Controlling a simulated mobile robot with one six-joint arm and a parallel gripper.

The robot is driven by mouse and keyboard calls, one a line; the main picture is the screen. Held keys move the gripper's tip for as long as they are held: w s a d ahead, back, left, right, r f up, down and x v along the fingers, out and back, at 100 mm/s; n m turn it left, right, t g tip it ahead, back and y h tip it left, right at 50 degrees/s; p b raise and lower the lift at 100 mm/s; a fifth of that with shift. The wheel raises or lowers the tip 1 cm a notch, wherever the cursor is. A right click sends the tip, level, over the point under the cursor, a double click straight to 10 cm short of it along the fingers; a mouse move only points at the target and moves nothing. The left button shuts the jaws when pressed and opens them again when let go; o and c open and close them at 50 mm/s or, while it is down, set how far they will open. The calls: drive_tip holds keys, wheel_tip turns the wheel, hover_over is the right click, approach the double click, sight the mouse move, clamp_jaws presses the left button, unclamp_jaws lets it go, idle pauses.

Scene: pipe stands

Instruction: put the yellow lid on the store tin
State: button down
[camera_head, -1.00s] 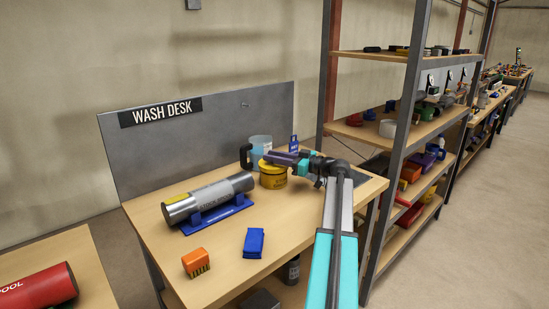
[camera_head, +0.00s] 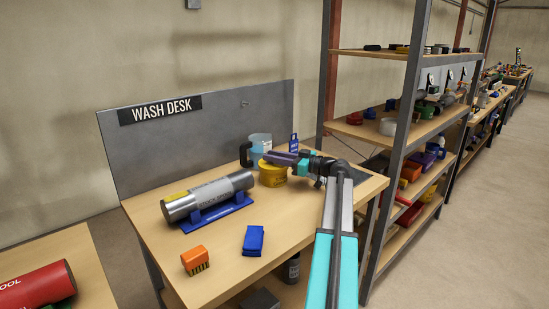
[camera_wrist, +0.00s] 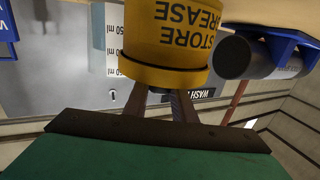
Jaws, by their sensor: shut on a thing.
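The yellow store tin (camera_head: 272,179), labelled "STORE GREASE", stands on the wash desk towards its back right. It also shows upside down in the wrist view (camera_wrist: 172,30). My gripper (camera_head: 272,157) is right over the tin's top, with its dark fingers lying sideways. In the wrist view the fingers (camera_wrist: 160,92) reach to the yellow rim. They are shut on the yellow lid (camera_wrist: 162,74), which shows as a wider rim band at the tin's mouth. The fingertips are hidden behind this band, and I cannot tell whether the lid is fully seated.
A clear measuring jug (camera_head: 260,145) stands close behind the tin. A silver cylinder (camera_head: 209,194) lies in a blue cradle to the left. An orange block (camera_head: 195,260) and a blue block (camera_head: 254,240) lie nearer the front. A shelf rack (camera_head: 400,150) rises to the right.

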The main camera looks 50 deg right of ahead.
drive_tip(key=shift+f+b, duration=0.25)
drive_tip(key=shift+b, duration=0.05)
drive_tip(key=c, duration=1.4)
unclamp_jaws()
drive_tip(key=b+v, duration=0.1)
drive_tip(key=v, duration=1.3)
